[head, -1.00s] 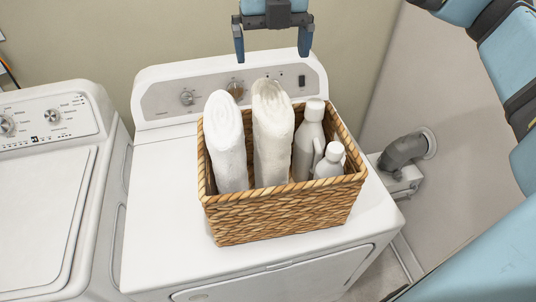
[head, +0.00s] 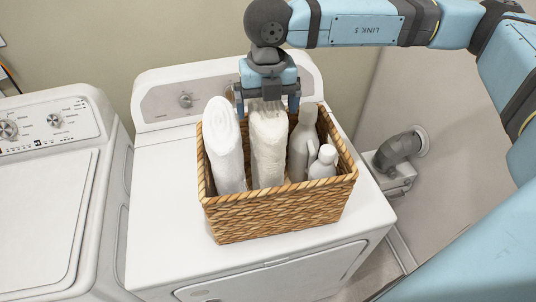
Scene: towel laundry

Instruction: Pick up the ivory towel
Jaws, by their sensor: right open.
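Two rolled towels stand upright in a wicker basket (head: 280,217). The ivory towel (head: 268,150) is the one in the middle, slightly creamier than the white towel (head: 225,150) to its left. My right gripper (head: 267,108) is open, pointing down, with one finger on each side of the ivory towel's top. The gripper covers the top end of the towel. Whether the fingers touch it, I cannot tell. My left gripper is not in view.
Two pale bottles (head: 301,150) (head: 323,165) stand in the basket to the right of the ivory towel. The basket sits on a white dryer (head: 165,220). A washer (head: 45,200) stands to the left. A grey vent pipe (head: 398,150) is at the wall on the right.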

